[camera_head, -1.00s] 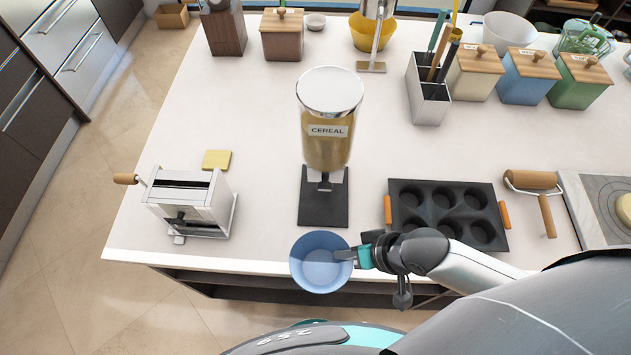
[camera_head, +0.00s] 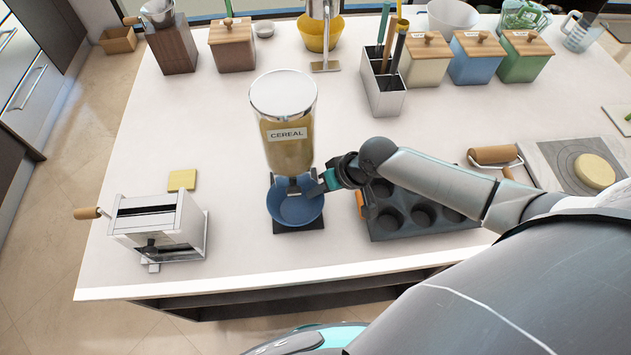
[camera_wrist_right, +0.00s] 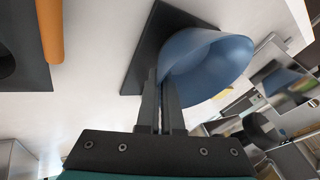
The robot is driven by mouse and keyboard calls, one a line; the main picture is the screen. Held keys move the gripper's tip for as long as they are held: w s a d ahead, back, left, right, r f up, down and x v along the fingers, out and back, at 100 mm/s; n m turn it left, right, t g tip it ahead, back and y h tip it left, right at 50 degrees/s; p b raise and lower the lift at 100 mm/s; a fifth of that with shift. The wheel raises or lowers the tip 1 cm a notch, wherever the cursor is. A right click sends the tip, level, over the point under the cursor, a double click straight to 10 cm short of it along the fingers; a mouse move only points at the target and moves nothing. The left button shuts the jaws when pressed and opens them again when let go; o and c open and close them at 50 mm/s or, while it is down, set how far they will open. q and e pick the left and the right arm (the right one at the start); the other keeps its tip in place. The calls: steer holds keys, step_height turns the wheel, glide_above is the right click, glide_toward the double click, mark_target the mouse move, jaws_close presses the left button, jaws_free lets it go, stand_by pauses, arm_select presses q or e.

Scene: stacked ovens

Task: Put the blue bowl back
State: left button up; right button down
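The blue bowl (camera_head: 295,207) is under the spout of the cereal dispenser (camera_head: 287,135), above the dispenser's dark base plate (camera_head: 299,229). I cannot tell whether it touches the plate. My right gripper (camera_head: 318,187) is at the bowl's right side, shut on its rim. In the right wrist view the two fingers of the right gripper (camera_wrist_right: 168,95) are close together with the wall of the blue bowl (camera_wrist_right: 208,62) at their tips. The bowl looks empty from the head. My left gripper is not in view.
A muffin tin (camera_head: 402,222) lies just right of the bowl, partly under my right arm. A silver pasta machine (camera_head: 155,225) stands to the left. A utensil holder (camera_head: 382,92) and canisters are behind. The counter front is clear.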

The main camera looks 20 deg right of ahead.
steer(key=w, duration=0.3)
steer(key=shift+w+d, duration=0.1)
steer(key=shift+d, duration=0.3)
steer(key=shift+f, duration=0.7)
steer(key=shift+f, duration=0.1)
steer(key=c, duration=1.5)
jaws_free()
steer(key=shift+f+b, duration=0.15)
steer(key=shift+b, duration=0.15)
steer(key=shift+c, duration=0.2)
steer(key=o, duration=0.5)
steer(key=shift+c, duration=0.2)
